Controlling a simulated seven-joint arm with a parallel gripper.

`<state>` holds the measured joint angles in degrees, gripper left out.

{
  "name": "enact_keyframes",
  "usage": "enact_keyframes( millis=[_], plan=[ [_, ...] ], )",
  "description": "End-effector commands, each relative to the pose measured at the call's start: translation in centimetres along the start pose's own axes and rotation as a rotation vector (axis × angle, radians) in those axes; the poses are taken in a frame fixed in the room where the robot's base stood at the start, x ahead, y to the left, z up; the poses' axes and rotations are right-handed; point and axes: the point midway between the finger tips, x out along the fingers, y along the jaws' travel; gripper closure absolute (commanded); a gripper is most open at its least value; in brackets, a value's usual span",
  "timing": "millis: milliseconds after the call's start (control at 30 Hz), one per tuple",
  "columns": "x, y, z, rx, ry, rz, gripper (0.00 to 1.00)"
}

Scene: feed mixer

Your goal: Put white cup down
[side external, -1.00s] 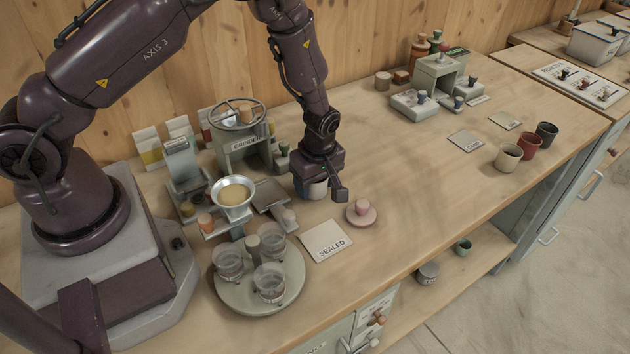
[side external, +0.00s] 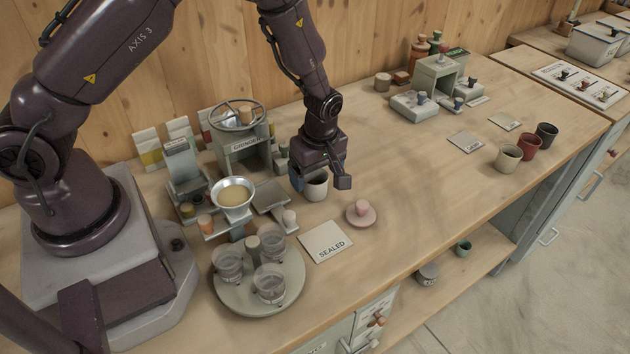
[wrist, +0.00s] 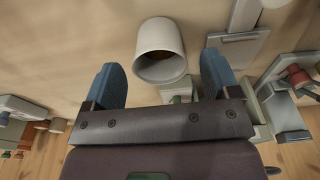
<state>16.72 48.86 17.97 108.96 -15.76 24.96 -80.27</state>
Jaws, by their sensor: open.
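The white cup (side external: 316,189) stands upright on the wooden counter, just right of the grinder, with its upper part partly hidden by my gripper. In the wrist view the white cup (wrist: 160,42) lies beyond my fingertips, with its open mouth toward the camera and something brownish inside. My gripper (side external: 319,180) is above and around the cup's top, with its fingers spread. In the wrist view my gripper (wrist: 164,72) shows two blue finger pads well apart, with a gap on either side of the cup and nothing held.
A pink saucer-like piece (side external: 361,214) and a SEALED card (side external: 325,242) lie in front. The grinder (side external: 243,150), a metal bowl (side external: 233,194) and a round tray (side external: 240,300) with glasses crowd the left.

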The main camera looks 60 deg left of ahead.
Motion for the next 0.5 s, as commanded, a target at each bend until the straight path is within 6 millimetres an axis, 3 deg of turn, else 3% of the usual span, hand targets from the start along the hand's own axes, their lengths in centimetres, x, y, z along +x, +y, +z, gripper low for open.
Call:
enact_keyframes(
  millis=[200,500],
  plan=[
    [-5.0,0.1,0.1,0.001,-0.001,0.006,0.18],
    [-8.3,0.0,0.0,0.000,-0.001,0.001,0.18]
  ],
)
